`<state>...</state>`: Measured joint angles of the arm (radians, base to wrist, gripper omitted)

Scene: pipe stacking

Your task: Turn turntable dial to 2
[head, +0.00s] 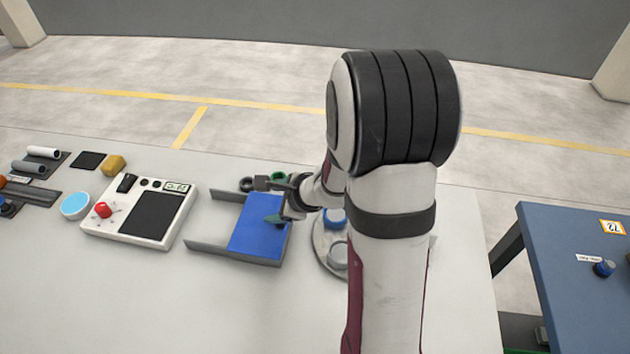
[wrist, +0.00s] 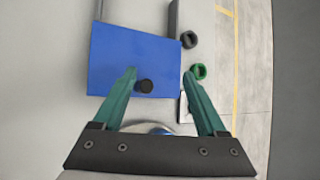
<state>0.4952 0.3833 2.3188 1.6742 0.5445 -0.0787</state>
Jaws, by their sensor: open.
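A round grey turntable (head: 322,243) with blue-topped and grey round parts on it stands right of the blue plate, partly hidden behind my arm. I cannot make out a numbered dial on it. My gripper (head: 268,202) is over the right part of the blue plate (head: 252,232). In the wrist view my gripper (wrist: 160,74) is open, its green fingers apart with nothing held. A black knob (wrist: 145,86) shows between the fingers, near the left one, against the blue plate (wrist: 130,58). A round part shows just below, mostly hidden by the gripper body.
A green ring (wrist: 198,71) and a black ring (wrist: 189,39) lie right of the plate. A white control box (head: 140,212) with a red knob and small display stands left. A blue table (head: 575,240) with a labelled blue knob (head: 604,268) stands at right.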

